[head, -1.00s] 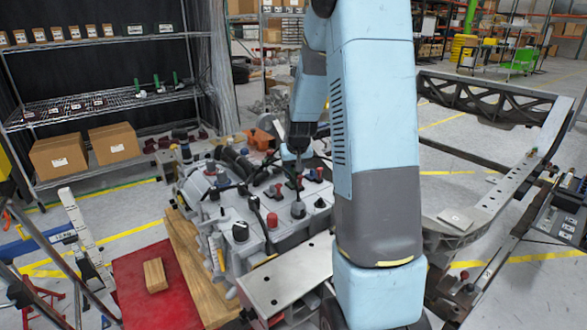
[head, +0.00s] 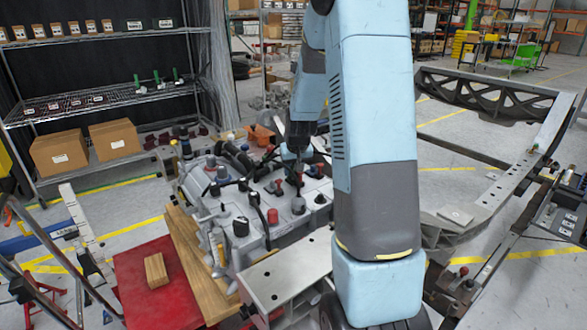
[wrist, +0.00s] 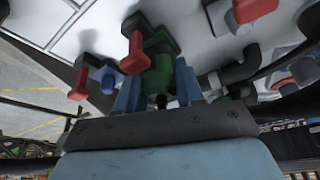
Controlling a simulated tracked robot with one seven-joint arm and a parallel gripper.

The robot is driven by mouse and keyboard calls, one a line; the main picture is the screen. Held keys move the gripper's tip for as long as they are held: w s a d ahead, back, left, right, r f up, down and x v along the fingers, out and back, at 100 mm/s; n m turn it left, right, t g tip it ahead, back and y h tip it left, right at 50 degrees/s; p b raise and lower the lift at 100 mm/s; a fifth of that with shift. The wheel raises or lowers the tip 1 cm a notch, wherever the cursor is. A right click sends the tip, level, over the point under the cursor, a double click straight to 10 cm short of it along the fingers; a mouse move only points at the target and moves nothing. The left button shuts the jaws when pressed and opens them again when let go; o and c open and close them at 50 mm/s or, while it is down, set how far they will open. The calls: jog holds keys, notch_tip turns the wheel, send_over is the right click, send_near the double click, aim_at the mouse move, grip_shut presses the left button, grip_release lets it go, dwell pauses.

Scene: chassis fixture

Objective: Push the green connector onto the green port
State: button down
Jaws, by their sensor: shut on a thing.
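My gripper (wrist: 158,92) is in the lower middle of the wrist view, its blue fingers shut on the green connector (wrist: 158,76). The connector points away from the wrist toward the pale housing of the fixture. More green shows just beyond it, against the housing, and may be the green port (wrist: 157,43). I cannot tell whether the two touch or how far they are mated. In the head view my arm comes down over the grey fixture (head: 290,208). The fingers and the green connector are too small and covered to make out there.
Red-handled levers (wrist: 134,52) stand close to the connector on the left, and a black hose (wrist: 240,70) runs on the right. A red table (head: 140,305) with a wooden block (head: 156,270) is left of the fixture. A metal frame (head: 490,210) stands at the right.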

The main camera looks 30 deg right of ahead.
jog(key=shift+f, duration=0.2)
jog(key=c, duration=0.6)
grip_release()
jog(key=shift+c, duration=0.2)
jog(key=shift+r, duration=0.1)
jog(key=shift+r, duration=2.95)
jog(key=shift+s, duration=0.1)
